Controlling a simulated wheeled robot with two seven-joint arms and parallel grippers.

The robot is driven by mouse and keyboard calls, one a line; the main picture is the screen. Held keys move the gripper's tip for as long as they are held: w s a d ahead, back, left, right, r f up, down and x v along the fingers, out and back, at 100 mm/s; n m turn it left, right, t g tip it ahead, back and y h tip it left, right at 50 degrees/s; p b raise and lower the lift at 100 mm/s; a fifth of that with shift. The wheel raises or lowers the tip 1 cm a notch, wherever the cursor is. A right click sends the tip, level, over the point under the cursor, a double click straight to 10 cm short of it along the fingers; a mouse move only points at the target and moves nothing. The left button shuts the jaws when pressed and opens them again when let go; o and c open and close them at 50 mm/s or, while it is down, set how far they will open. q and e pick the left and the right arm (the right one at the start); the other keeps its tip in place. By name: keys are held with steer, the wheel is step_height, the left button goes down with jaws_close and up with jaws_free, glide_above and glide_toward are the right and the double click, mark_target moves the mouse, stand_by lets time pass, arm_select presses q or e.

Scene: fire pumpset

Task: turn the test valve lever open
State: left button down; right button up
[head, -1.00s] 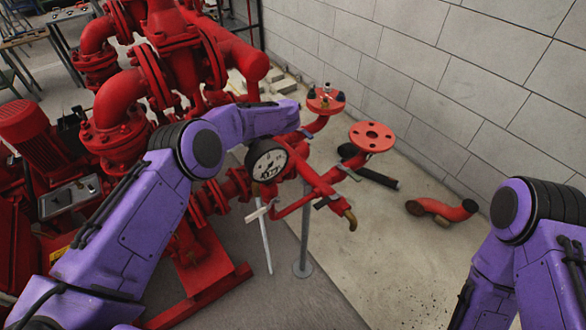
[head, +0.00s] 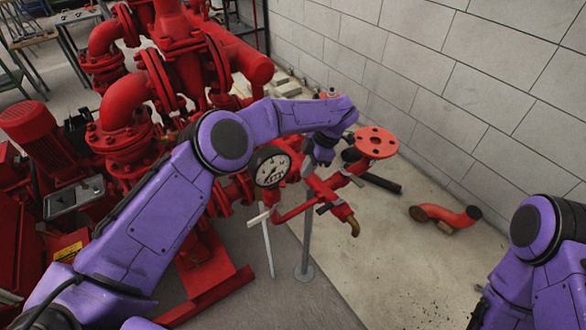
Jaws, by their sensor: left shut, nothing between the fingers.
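The red test pipework (head: 322,190) stands right of the pump, with a round pressure gauge (head: 270,167) on its left. Small grey lever-like handles show on it, one near the right branch (head: 352,178) and one lower down (head: 325,208); I cannot tell which is the test valve lever. My left arm reaches across from the left, and its gripper (head: 307,168) points down just right of the gauge, over the pipework. It looks shut and empty; whether it touches a handle is unclear. My right arm is at the right edge, its fingertips not visible.
A red flange (head: 375,142) sits on the right branch. A brass outlet (head: 353,227) hangs below. A loose red elbow pipe (head: 445,215) and a black tube (head: 375,178) lie on the floor near the grey block wall (head: 460,80). The floor at front right is clear.

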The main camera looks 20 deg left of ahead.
arm_select(q)
steer(key=a, duration=0.1)
steer(key=s+a+p, duration=0.2)
steer(key=shift+a+f, duration=0.3)
steer(key=shift+a, duration=0.1)
